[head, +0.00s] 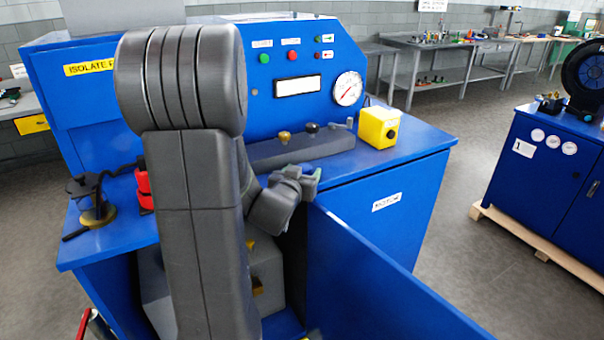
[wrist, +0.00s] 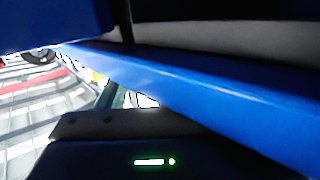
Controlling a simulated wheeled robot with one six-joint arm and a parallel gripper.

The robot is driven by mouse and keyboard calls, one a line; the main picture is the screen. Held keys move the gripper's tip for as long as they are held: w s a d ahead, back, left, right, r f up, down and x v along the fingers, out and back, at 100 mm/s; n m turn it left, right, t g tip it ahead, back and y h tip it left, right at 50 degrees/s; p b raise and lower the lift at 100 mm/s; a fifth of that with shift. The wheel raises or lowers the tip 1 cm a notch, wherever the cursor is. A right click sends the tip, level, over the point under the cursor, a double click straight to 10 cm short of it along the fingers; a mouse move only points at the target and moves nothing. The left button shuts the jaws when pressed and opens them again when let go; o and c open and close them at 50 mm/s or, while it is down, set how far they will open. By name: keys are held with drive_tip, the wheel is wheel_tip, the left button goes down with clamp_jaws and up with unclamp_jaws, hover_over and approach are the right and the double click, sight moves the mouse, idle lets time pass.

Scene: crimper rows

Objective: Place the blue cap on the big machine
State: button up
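The big machine (head: 415,142) is the blue cabinet with a control panel and a round gauge, filling the middle of the head view. My gripper (head: 304,175) is above the front of its worktop, by the top of the open blue door. Its fingertips are small and greenish, and I cannot tell whether they are apart. I see no blue cap in either view. My arm hides part of the machine's front and worktop. The wrist view shows a blue panel edge (wrist: 190,88) close up, with dark areas around it, and no clear object between the fingers.
A blue door (head: 385,280) stands open at the front. A yellow box (head: 379,128), a grey block with small knobs (head: 300,150) and a red part (head: 144,186) stand on the worktop. A smaller blue cabinet (head: 545,180) is at right; grey floor lies between.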

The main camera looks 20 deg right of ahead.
drive_tip(key=shift+r, duration=0.25)
drive_tip(key=shift+s+a, duration=0.2)
drive_tip(key=shift+s, duration=0.05)
drive_tip(key=v, duration=1.1)
drive_tip(key=shift+a, duration=0.15)
drive_tip(key=shift+s, duration=0.15)
